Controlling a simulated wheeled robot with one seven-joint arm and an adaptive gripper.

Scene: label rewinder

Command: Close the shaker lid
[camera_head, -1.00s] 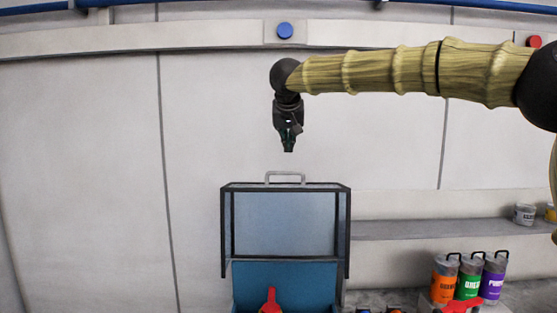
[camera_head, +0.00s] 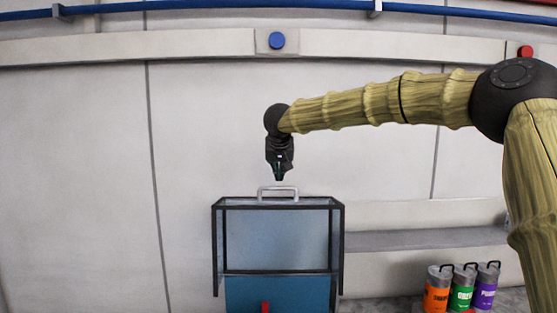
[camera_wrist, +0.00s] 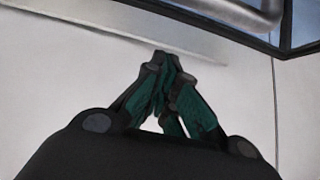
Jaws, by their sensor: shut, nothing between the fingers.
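The shaker is a blue box with a clear, black-framed lid (camera_head: 278,203) that stands raised over its blue body (camera_head: 290,292) in the head view. A grey bar handle (camera_head: 278,188) sits on the lid's top edge. My gripper (camera_head: 279,178) points down just above the handle, fingers closed and empty; contact with the handle cannot be made out. In the wrist view my gripper's fingertips (camera_wrist: 168,58) meet, and part of the handle (camera_wrist: 235,12) and the dark lid frame (camera_wrist: 275,46) show at the upper right, apart from the fingertips.
Orange (camera_head: 437,290), green (camera_head: 462,288) and purple (camera_head: 486,286) canisters stand at the lower right. A grey shelf (camera_head: 425,240) runs along the wall behind. A blue round button (camera_head: 277,40) and a red one (camera_head: 526,51) are on the wall rail. The left side is open.

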